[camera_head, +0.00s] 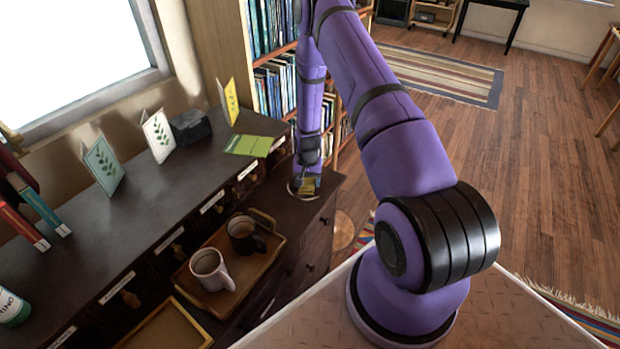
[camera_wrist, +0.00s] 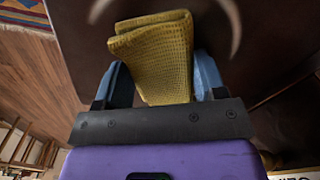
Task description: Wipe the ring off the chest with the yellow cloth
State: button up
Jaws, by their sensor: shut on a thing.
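My gripper (camera_wrist: 162,85) is shut on the folded yellow cloth (camera_wrist: 152,55), which has a waffle weave and sticks out past the blue fingers. In the head view the cloth (camera_head: 308,186) is small at the end of my purple arm, over the far right end of the dark chest top (camera_head: 330,183). A pale ring (camera_wrist: 236,28) shows on the dark top in the wrist view, curving out on both sides of the cloth. The cloth hides the middle of the ring. In the head view part of the ring (camera_head: 292,190) shows beside the cloth. I cannot tell whether the cloth touches the top.
A wooden tray (camera_head: 190,285) with two mugs (camera_head: 212,270) (camera_head: 246,235) stands nearer on the chest. Standing cards (camera_head: 158,135), a green booklet (camera_head: 250,145) and a dark block (camera_head: 190,127) are along the back. A bookcase (camera_head: 275,85) rises behind the chest's far end.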

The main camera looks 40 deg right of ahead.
aim_at(298, 189)
jog(key=shift+s+a, duration=0.35)
jog(key=shift+a, duration=0.55)
jog(key=shift+s+a, duration=0.3)
jog(key=shift+a, duration=0.55)
jog(key=shift+s+a+f, duration=0.1)
jog(key=shift+s+a, duration=0.25)
jog(key=shift+a, duration=0.5)
jog(key=shift+s+a+f, duration=0.1)
jog(key=shift+s+a, duration=0.2)
jog(key=shift+a, duration=0.5)
jog(key=shift+w+a+r, duration=0.1)
jog(key=shift+w+a, duration=0.1)
jog(key=shift+w, duration=0.3)
jog(key=shift+w+a+r, duration=0.1)
jog(key=shift+w+a, duration=0.1)
jog(key=shift+w, duration=0.3)
jog(key=shift+w+d+r, duration=0.1)
jog(key=shift+w+d, duration=0.25)
jog(key=shift+d, duration=0.55)
jog(key=shift+w+d, duration=0.3)
jog(key=shift+d, duration=0.55)
jog(key=shift+w+d+f, duration=0.1)
jog(key=shift+w+d, duration=0.45)
jog(key=shift+d, duration=1.1)
jog(key=shift+w+d+f, duration=0.1)
jog(key=shift+w+d, duration=0.5)
jog(key=shift+d, duration=1)
jog(key=shift+w+d, duration=0.55)
jog(key=shift+d, duration=1.1)
jog(key=shift+r, duration=0.1)
